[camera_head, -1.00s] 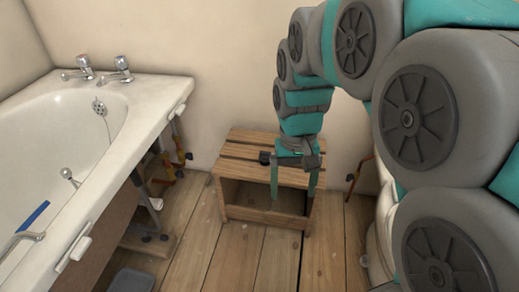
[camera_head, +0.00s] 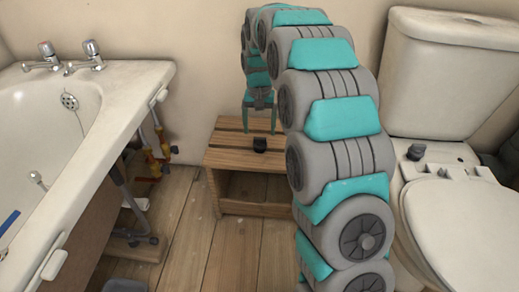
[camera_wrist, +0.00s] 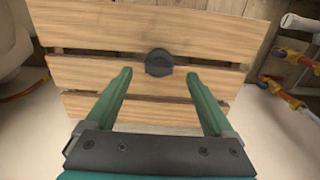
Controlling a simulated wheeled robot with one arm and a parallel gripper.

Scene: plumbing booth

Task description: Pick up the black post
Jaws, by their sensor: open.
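A small black post (camera_head: 260,144) stands on the slatted top of a low wooden stool (camera_head: 222,158). In the wrist view the post (camera_wrist: 159,62) shows as a dark round shape on the stool's planks (camera_wrist: 215,40), centred between my fingers and just ahead of their tips. My gripper (camera_head: 259,131) is open and empty over the stool, pointing down. Its green fingers (camera_wrist: 159,73) stand on either side of the post's line, not closed on it. The exact height gap to the post is hard to tell. A second dark knob-like piece (camera_head: 416,152) sits on the toilet.
A white bathtub (camera_head: 140,85) with taps (camera_head: 92,55) is at the left, with pipes (camera_head: 152,150) beside it. A white toilet (camera_head: 455,205) stands at the right, close to my arm. The wall is behind the stool.

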